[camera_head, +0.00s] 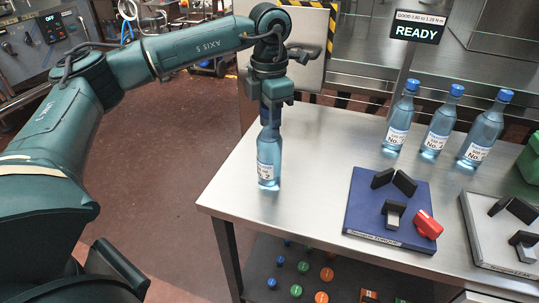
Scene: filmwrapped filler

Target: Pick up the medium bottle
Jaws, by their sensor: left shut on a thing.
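A clear blue bottle (268,160) with a white label ending in what looks like a 2 is upright at the left end of the steel table (320,135). My left gripper (270,112) comes down from above and is shut on its top, hiding the cap. I cannot tell whether its base touches the table. Three similar blue-capped bottles stand apart at the back right: a left one (398,125), a middle one (438,130) and a right one (480,138). My right gripper is not in view.
A blue fixture plate (365,225) with black blocks and a red clamp (428,224) lies right of the held bottle. A grey plate (485,235) is beyond it. A READY sign (417,28) stands behind. Caps lie on the lower shelf (260,265). The table between bottles is clear.

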